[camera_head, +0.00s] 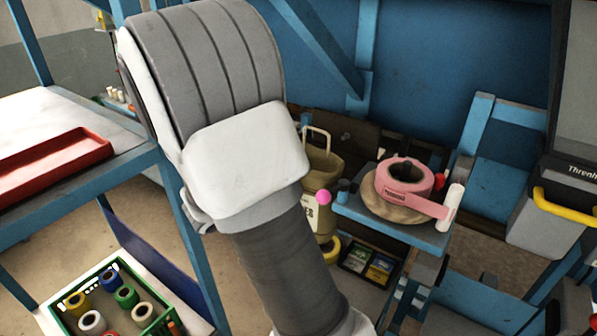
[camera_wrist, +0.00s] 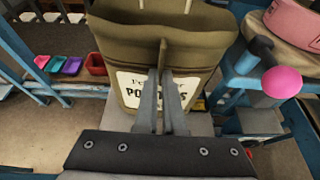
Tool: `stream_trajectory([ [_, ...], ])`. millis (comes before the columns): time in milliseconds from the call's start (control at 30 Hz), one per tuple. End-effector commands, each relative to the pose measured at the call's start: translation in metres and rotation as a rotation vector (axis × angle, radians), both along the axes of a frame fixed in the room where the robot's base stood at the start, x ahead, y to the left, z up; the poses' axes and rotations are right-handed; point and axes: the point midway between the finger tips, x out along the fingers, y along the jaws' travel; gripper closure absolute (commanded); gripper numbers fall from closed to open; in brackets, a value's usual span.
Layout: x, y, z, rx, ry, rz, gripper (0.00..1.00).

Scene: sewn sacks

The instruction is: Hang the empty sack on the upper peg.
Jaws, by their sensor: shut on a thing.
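An olive-brown sack (camera_wrist: 205,50) with a cream label reading partly "PO…ES" fills the top middle of the wrist view. My gripper (camera_wrist: 162,75) is shut on a raised fold of its cloth. In the head view the sack (camera_head: 322,165) shows beside my arm, with a pale loop (camera_head: 316,130) at its top; my arm hides the gripper there. A pink ball-ended peg (camera_wrist: 282,82) is right of the sack in the wrist view, apart from it. The ball (camera_head: 323,197) looks close to the sack in the head view. I cannot tell which peg is the upper one.
A blue stand (camera_head: 420,235) right of the sack carries a pink tape roll (camera_head: 405,183) and a white cylinder (camera_head: 453,200). A green crate (camera_head: 125,270) of spools is at the lower left. A red tray (camera_head: 55,160) lies on the left bench.

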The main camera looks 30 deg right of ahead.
Motion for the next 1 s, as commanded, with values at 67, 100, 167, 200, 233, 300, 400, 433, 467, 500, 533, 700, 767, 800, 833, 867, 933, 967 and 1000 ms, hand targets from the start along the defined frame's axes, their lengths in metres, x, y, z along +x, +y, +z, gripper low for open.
stream_trajectory([
  [67, 0.001, -0.006, 0.006, 0.0, -0.002, 0.008, 1.0],
  [100, 0.001, -0.008, 0.008, 0.0, -0.003, 0.011, 1.0],
  [167, 0.002, -0.011, 0.009, 0.0, -0.001, 0.016, 1.0],
  [200, 0.002, -0.012, 0.01, 0.0, -0.002, 0.017, 1.0],
  [233, 0.002, -0.013, 0.01, -0.001, -0.001, 0.018, 1.0],
  [300, 0.003, -0.015, 0.009, -0.001, -0.001, 0.018, 1.0],
  [400, 0.004, -0.017, 0.006, -0.001, -0.001, 0.018, 1.0],
  [433, 0.004, -0.018, 0.005, -0.001, -0.001, 0.018, 1.0],
  [467, 0.005, -0.02, 0.004, -0.001, -0.001, 0.018, 1.0],
  [500, 0.006, -0.021, 0.002, -0.001, -0.001, 0.018, 1.0],
  [533, 0.007, -0.023, 0.001, 0.0, -0.002, 0.019, 1.0],
  [700, 0.01, -0.032, -0.006, -0.001, -0.003, 0.016, 1.0],
  [767, 0.011, -0.036, -0.009, -0.001, -0.002, 0.016, 1.0],
  [800, 0.012, -0.038, -0.01, -0.001, -0.002, 0.017, 1.0],
  [833, 0.013, -0.039, -0.012, -0.002, -0.001, 0.017, 1.0],
  [867, 0.014, -0.04, -0.013, -0.001, -0.001, 0.018, 1.0],
  [933, 0.015, -0.044, -0.016, -0.001, -0.001, 0.018, 1.0],
  [967, 0.016, -0.046, -0.017, 0.0, -0.002, 0.018, 1.0],
  [1000, 0.017, -0.048, -0.019, 0.0, -0.002, 0.017, 1.0],
])
